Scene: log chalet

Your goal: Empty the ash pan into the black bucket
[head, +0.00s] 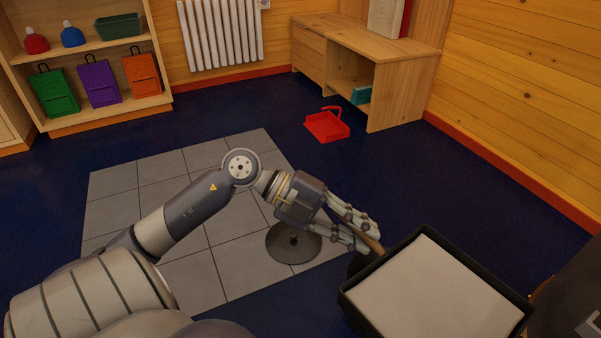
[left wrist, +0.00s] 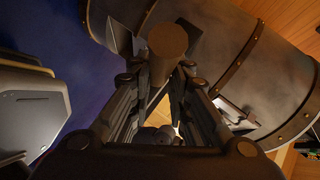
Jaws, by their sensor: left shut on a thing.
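The ash pan (head: 348,297) is a black square tray with a flat pale-grey fill (head: 435,292), at the lower right of the head view. My left gripper (head: 375,238) is shut on the pan's wooden handle, beside the pan's left corner. The left wrist view shows the round brown handle (left wrist: 168,42) between the fingers (left wrist: 155,95). The black bucket is not clearly seen. A dark shape (head: 357,264) behind the pan's left corner may be part of it, mostly hidden by the pan. My right gripper is not in view.
A dark round disc with a knob (head: 293,243) is on the grey tiles (head: 135,207). A red dustpan (head: 327,124) lies near the wooden desk (head: 398,95). Shelves (head: 110,112) stand back left. A dark body (head: 570,295) is at the right edge.

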